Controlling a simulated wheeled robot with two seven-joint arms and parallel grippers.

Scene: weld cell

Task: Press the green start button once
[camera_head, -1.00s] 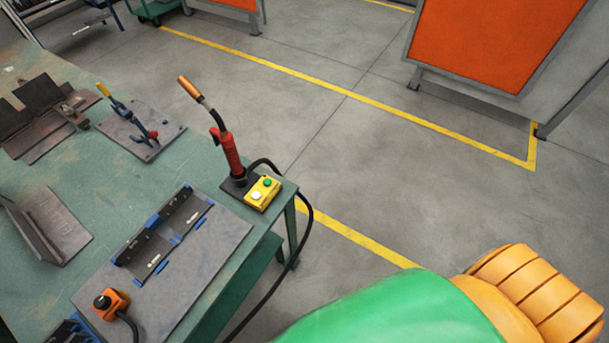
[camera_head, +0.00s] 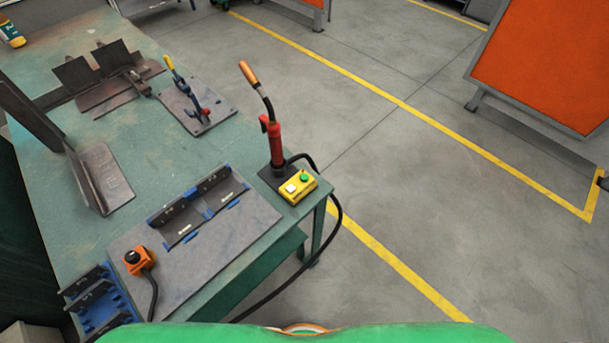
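The green start button (camera_head: 304,177) sits on top of a small yellow box (camera_head: 299,187), beside a white button (camera_head: 291,189). The box stands near the right corner of the green table (camera_head: 75,233), just in front of the base of a red welding torch (camera_head: 276,144). Nothing touches the button. Neither of my grippers shows in the head view.
A metal plate with angled brackets (camera_head: 207,204) and an orange box with a black knob (camera_head: 139,261) lie left of the button box. A toggle clamp plate (camera_head: 197,106) is farther back. A black cable (camera_head: 337,226) hangs off the table's right edge. Floor right of the table is clear.

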